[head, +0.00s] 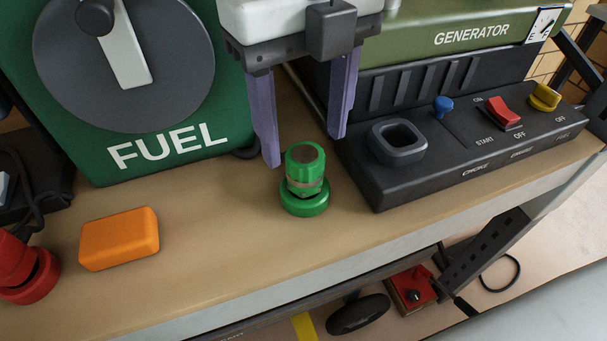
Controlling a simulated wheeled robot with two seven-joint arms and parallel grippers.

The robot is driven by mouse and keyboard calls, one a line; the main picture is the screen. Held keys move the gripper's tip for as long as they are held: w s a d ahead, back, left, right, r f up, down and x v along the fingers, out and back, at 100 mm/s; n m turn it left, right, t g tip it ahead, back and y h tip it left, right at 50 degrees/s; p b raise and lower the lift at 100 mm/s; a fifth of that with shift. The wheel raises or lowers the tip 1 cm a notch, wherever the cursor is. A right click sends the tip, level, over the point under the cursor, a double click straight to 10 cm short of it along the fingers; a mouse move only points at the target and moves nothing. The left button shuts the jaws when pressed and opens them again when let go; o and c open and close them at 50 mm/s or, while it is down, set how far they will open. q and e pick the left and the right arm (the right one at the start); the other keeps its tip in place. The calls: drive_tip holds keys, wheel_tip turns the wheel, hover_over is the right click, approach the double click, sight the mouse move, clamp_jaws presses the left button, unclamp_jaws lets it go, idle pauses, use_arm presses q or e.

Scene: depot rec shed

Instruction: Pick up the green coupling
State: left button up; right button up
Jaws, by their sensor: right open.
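The green coupling (305,181) stands upright on the tan bench top, near its front edge, between the fuel unit and the generator. It has a wide round base and a narrower ribbed top with a dull cap. My right gripper (302,150) hangs from the top of the view with its two purple fingers spread apart and pointing down. The fingers are open and empty. In the picture the coupling shows just below and between the fingertips, apart from them. My left gripper is out of view.
A green FUEL panel (215,90) with a grey dial stands left. The black-based GENERATOR (378,187) with switches stands close on the right. An orange block (119,239) and a red coupling-like part (26,270) lie on the bench (210,235) at left. Bench between is clear.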

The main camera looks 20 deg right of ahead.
sight(305, 154)
drive_tip(key=shift+w+f+p, duration=0.15)
drive_tip(key=shift+f+p, duration=0.2)
drive_tip(key=shift+f, duration=2.35)
drive_tip(key=c, duration=1.1)
wheel_tip(305, 154, up, 10)
drive_tip(key=shift+r, duration=0.1)
